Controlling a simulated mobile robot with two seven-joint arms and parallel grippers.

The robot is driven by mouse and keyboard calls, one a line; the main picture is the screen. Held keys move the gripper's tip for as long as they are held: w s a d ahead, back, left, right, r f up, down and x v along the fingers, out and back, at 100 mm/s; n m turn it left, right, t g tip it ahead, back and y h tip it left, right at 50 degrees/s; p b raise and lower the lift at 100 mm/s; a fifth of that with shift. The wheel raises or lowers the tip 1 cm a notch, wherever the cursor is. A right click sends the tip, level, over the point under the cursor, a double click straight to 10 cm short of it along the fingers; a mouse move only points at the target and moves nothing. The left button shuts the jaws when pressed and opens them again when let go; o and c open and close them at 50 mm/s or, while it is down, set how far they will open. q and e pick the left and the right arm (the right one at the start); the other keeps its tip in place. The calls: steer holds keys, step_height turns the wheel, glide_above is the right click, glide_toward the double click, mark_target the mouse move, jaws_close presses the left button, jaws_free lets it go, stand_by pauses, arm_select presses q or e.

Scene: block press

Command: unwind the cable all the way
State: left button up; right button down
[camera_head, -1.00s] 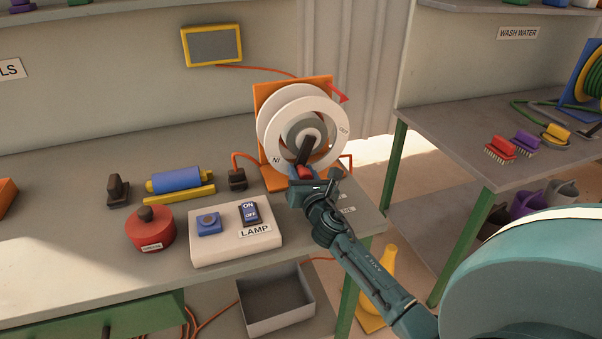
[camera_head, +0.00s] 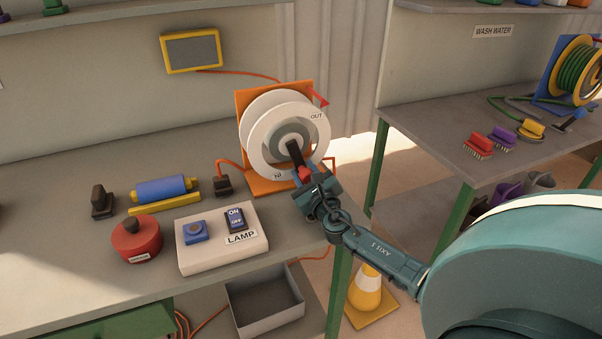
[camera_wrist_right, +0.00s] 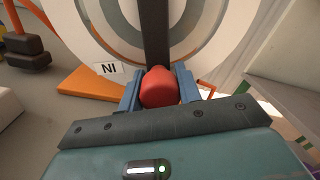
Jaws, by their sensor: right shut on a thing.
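The cable reel is a white drum (camera_head: 258,153) with a grey hub on an orange stand (camera_head: 245,100), at the right end of the bench. Its face carries the labels OUT and IN. A black crank arm (camera_head: 295,153) runs from the hub down to a red knob (camera_head: 305,174). My right gripper (camera_head: 310,181) is shut on that red knob, low on the right of the drum. In the right wrist view the knob (camera_wrist_right: 160,88) sits between the two blue fingers. My left gripper is not in view.
A grey bin (camera_head: 265,300) is below the bench. A second table (camera_head: 450,110) with brushes and a hose reel stands at right.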

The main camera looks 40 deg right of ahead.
steer(key=shift+d+r+n, duration=0.1)
steer(key=shift+d+n, duration=0.15)
steer(key=shift+n, duration=0.05)
steer(key=c, duration=1)
jaws_free()
steer(key=shift+o, duration=0.2)
steer(key=shift+s+a, duration=0.1)
steer(key=v, duration=1.2)
steer(key=shift+s, duration=0.1)
steer(key=shift+s+a, duration=0.1)
steer(key=shift+s, duration=0.3)
steer(key=shift+s, duration=0.1)
